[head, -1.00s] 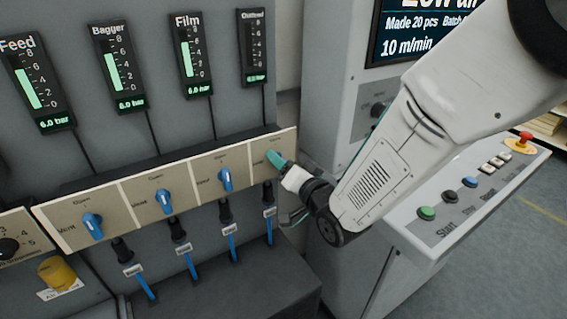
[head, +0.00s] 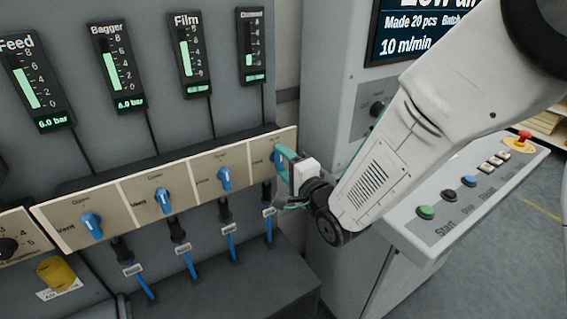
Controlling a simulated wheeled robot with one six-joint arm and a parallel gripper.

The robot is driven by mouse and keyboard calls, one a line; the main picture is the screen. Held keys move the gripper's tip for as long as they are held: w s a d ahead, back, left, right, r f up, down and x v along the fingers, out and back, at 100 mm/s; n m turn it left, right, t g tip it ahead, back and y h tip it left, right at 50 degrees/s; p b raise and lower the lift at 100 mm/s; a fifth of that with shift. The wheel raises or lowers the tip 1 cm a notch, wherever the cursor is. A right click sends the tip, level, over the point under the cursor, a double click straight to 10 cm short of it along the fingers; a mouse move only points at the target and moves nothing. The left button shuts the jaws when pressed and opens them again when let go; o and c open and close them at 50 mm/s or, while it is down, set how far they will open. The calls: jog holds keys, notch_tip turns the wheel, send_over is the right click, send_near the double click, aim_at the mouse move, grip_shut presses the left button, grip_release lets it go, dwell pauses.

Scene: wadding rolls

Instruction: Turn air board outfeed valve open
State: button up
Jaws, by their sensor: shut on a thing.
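The outfeed valve knob (head: 278,157) is a blue handle on the rightmost beige plate of the air board. It shows only in part behind my gripper. My gripper (head: 284,163), with teal fingers, is shut on this knob, and the knob looks near upright. The outfeed gauge (head: 252,44) above it seems to show a short green bar; its digits are too small to read.
Similar blue knobs for feed (head: 92,225), bagger (head: 162,200) and film (head: 224,179) stand to the left, near upright. Blue hoses hang below. A control panel (head: 470,200) with buttons and a red stop knob (head: 524,137) lies to the right.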

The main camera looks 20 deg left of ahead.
jog(key=shift+d+m, duration=0.1)
jog(key=shift+m, duration=0.3)
jog(key=o, duration=1)
jog(key=v, duration=0.7)
jog(key=shift+s+d, duration=0.25)
jog(key=shift+f, duration=0.1)
